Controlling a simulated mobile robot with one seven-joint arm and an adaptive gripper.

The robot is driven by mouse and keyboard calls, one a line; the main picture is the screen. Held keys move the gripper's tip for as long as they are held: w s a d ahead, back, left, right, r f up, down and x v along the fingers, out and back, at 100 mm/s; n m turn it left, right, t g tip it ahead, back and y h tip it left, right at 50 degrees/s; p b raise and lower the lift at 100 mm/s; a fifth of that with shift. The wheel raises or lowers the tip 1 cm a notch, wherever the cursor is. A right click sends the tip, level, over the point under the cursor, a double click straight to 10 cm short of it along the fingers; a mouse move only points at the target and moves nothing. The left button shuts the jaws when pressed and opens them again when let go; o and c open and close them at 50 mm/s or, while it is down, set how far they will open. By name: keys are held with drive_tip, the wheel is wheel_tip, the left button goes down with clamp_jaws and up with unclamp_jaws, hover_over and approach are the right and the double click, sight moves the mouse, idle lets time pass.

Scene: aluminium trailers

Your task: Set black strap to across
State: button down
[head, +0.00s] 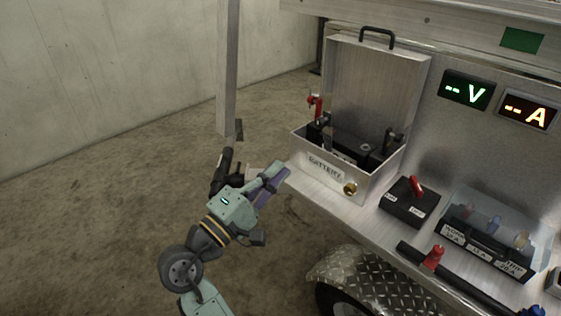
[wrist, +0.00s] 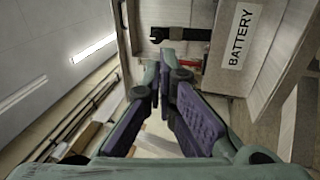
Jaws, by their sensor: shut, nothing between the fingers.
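The open metal battery box (head: 376,185) stands on the trailer shelf, its lid (head: 375,85) raised. A black battery (head: 345,150) sits inside. A dark upright fitting (head: 391,138) stands at its right side; I cannot tell whether this is the black strap. A red clamp (head: 314,101) stands at the box's left. My gripper (head: 281,171) is shut and empty, left of the box's front, outside it. In the wrist view the closed fingertips (wrist: 167,57) are left of the BATTERY label (wrist: 241,36), below a black bar (wrist: 180,33) I cannot identify.
A black switch box with a red lever (head: 417,187) and a clear-covered fuse block (head: 490,235) stand right of the battery box. A black bar with a red knob (head: 433,257) lies along the front edge. A metal post (head: 228,70) rises behind my gripper. Floor at left is clear.

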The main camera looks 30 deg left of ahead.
drive_tip(key=p, duration=0.2)
approach(319, 126)
drive_tip(key=x, duration=0.5)
drive_tip(key=shift+w, duration=0.2)
drive_tip(key=shift+w+d+p, duration=0.2)
drive_tip(key=shift+w+p, duration=0.1)
drive_tip(key=shift+w, duration=0.45)
drive_tip(key=shift+r, duration=0.15)
drive_tip(key=shift+w+d+r+g+p, duration=0.1)
drive_tip(key=shift+w+r+g+p, duration=0.2)
drive_tip(key=shift+p, duration=0.5)
